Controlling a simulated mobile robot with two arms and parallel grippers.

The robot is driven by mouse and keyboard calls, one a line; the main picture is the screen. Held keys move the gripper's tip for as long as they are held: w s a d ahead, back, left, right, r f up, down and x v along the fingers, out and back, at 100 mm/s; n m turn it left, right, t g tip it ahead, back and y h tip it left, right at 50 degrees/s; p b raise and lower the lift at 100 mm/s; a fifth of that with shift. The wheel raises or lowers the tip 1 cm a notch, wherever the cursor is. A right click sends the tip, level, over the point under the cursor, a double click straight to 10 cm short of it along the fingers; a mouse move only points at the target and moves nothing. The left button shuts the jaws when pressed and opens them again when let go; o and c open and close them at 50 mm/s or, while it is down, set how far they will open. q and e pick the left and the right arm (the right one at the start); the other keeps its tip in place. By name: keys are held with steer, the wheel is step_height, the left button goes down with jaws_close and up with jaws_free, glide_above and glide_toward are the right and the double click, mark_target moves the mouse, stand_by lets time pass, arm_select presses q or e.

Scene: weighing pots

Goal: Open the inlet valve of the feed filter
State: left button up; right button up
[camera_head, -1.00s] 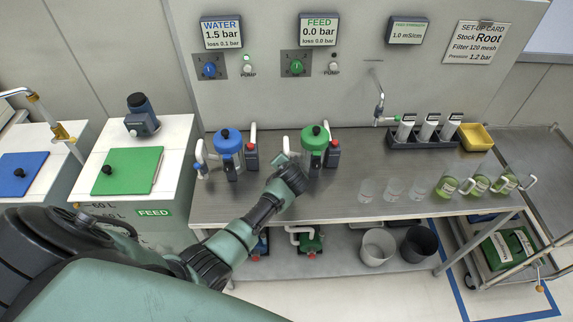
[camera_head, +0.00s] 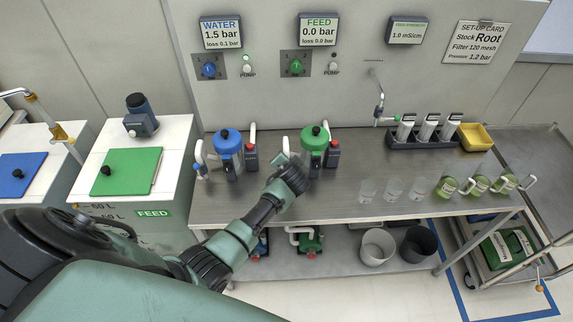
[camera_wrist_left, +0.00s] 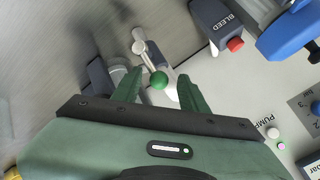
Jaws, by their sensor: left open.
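The feed filter (camera_head: 313,143) has a green cap and stands on the steel bench behind my left gripper in the head view. My left gripper (camera_wrist_left: 159,75) is open, with one finger on each side of the knob. I cannot tell whether either finger touches it. In the head view my left gripper (camera_head: 284,161) is at the filter's left and hides most of the inlet valve. My right gripper is not in view.
The blue water filter (camera_head: 228,144) stands close on the left; it also shows in the wrist view (camera_wrist_left: 290,35). A dark bleed box (camera_wrist_left: 212,20) with a red button is nearby. The feed display (camera_head: 319,30) reads 0.0 bar. Clear cups (camera_head: 393,188) stand farther right.

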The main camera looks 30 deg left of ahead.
arm_select(q)
steer(key=b+v, duration=0.1)
steer(key=v, duration=0.6)
steer(key=shift+s+r, duration=0.2)
steer(key=shift+s, duration=0.05)
